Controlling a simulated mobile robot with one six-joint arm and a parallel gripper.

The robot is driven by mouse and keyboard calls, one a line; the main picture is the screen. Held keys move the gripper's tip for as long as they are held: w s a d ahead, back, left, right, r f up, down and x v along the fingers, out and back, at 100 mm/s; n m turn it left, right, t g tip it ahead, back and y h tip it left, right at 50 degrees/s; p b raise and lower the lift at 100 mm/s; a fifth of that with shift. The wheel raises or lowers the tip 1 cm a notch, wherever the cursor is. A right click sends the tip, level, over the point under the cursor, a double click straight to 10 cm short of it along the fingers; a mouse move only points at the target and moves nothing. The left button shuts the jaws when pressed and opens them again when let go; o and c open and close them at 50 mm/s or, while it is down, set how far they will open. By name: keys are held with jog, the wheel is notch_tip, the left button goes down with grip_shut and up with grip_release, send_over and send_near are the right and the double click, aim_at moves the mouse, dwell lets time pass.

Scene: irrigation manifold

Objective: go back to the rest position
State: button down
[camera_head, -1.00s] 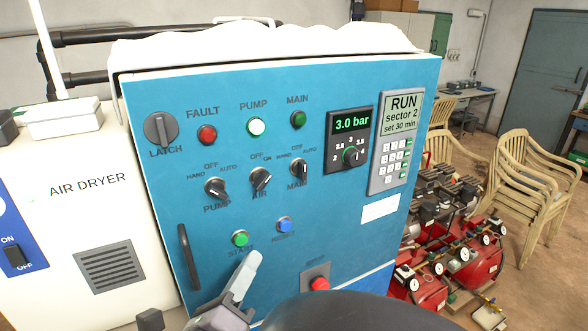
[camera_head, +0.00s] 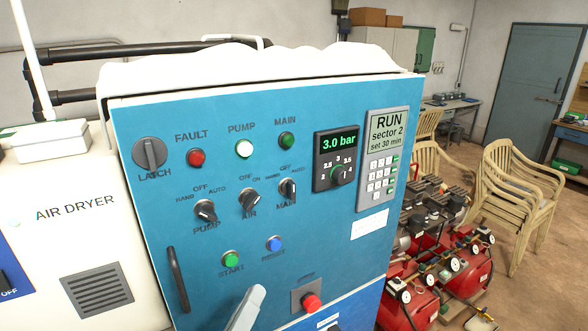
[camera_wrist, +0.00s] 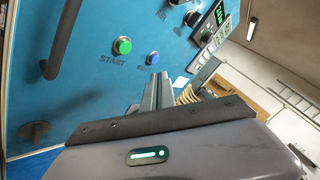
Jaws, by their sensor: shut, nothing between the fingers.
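My gripper (camera_head: 246,306) shows at the bottom edge of the head view, as a grey finger in front of the lower part of the blue control panel (camera_head: 300,235). In the wrist view my gripper (camera_wrist: 152,92) points toward the panel, its fingers together and empty. The green START button (camera_head: 231,258) and blue button (camera_head: 274,244) are just above it in the head view. The red stop button (camera_head: 311,302) is to its right. The PUMP lamp (camera_head: 244,148) is lit white, and the display (camera_head: 339,141) reads 3.0 bar. The screen (camera_head: 387,131) reads RUN, sector 2, set 30 min.
The white air dryer (camera_head: 75,245) stands left of the cabinet. The panel's black handle (camera_head: 178,280) sticks out at lower left. Red compressors (camera_head: 468,268) and stacked chairs (camera_head: 515,200) stand to the right. Open floor (camera_head: 545,290) shows at far right.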

jog(key=s+d+f+m+g+h+b, duration=0.1)
jog(key=d+f+m+g+h+b, duration=0.35)
jog(key=d+m, duration=0.45)
jog(key=s+d+f+m+g+h+b, duration=0.1)
jog(key=s+d+f+m+g+b, duration=0.15)
jog(key=d+f+m+g, duration=0.65)
jog(key=s+d+f+m+g+y+b, duration=0.3)
jog(key=s+d+f+m+y+b, duration=0.4)
jog(key=f+m, duration=0.4)
jog(key=a+r+m+t+y+b, duration=0.1)
jog(key=a+m+t+y+b, duration=0.3)
jog(key=m, duration=1.3)
jog(key=a+y+b, duration=0.1)
jog(key=a+b, duration=0.1)
jog(key=shift+a+m+y, duration=0.3)
jog(key=shift+y, duration=0.05)
jog(key=shift+w+t, duration=0.1)
jog(key=shift+t, duration=0.15)
